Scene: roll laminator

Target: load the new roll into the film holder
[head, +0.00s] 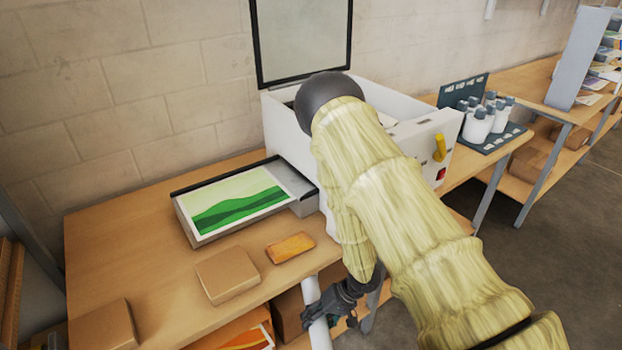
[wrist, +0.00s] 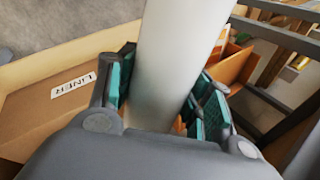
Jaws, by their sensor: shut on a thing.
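My gripper (head: 338,302) is shut on a white film roll (head: 314,308), in front of the bench's front edge in the head view. In the wrist view the pale roll (wrist: 178,55) runs up between the teal-padded fingers of my gripper (wrist: 165,92). The white laminator (head: 285,115) stands on the bench against the wall with its dark-framed lid (head: 303,38) raised. My arm covers much of the laminator, and I cannot make out the film holder.
A feed tray with a green print (head: 238,203) sits left of the laminator. Brown boxes (head: 228,274) and an orange block (head: 290,247) lie on the bench. White bottles (head: 480,120) stand to the right. A box labelled LINER (wrist: 73,86) shows in the wrist view.

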